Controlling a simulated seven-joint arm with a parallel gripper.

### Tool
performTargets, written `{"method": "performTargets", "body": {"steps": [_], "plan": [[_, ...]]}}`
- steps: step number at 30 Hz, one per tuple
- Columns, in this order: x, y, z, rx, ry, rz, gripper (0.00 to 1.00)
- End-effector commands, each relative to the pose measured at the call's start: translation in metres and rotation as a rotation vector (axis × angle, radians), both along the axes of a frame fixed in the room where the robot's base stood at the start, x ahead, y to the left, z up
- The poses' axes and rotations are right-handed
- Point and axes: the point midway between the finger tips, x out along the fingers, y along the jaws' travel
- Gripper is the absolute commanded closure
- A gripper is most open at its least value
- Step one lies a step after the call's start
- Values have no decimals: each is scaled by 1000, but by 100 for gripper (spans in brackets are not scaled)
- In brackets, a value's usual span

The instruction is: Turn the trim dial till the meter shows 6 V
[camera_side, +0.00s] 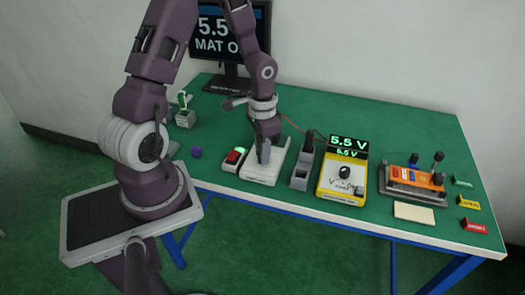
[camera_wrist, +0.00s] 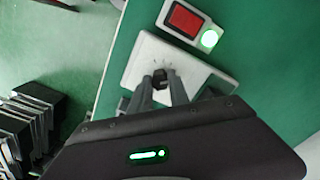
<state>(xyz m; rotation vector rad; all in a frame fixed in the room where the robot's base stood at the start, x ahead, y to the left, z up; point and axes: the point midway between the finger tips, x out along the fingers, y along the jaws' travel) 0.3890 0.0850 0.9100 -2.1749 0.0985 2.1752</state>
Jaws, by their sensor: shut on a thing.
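The trim dial is a small dark knob (camera_wrist: 160,75) on a white fixture plate (camera_side: 258,178); the plate also shows in the wrist view (camera_wrist: 140,58). My gripper (camera_side: 264,155) points down over this plate, its fingers shut on the dial. In the wrist view my two fingers (camera_wrist: 161,92) reach either side of the knob. In the side view the fingers hide the knob. The yellow meter (camera_side: 328,189) stands to the right, with a black selector knob on its face. Its green display (camera_side: 348,145) reads 5.5 V.
A red switch (camera_side: 234,157) with a lit green lamp sits just left of the plate. A grey lever fixture (camera_side: 302,172) stands between plate and meter. An orange terminal block (camera_side: 415,178) is further right. A monitor (camera_side: 228,42) behind shows 5.5, partly hidden by my arm.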

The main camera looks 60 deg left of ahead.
Motion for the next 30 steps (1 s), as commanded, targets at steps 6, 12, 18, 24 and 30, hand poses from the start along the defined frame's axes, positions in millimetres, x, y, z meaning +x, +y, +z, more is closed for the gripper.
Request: {"method": "performTargets", "body": {"steps": [6,12,18,24,30], "plan": [[1,0,1,1,-2,-188,100],[1,1,0,2,-2,-333,100],[1,1,0,1,-1,-434,100],[1,1,0,2,-1,-492,100],[1,1,0,1,-1,-513,100]]}}
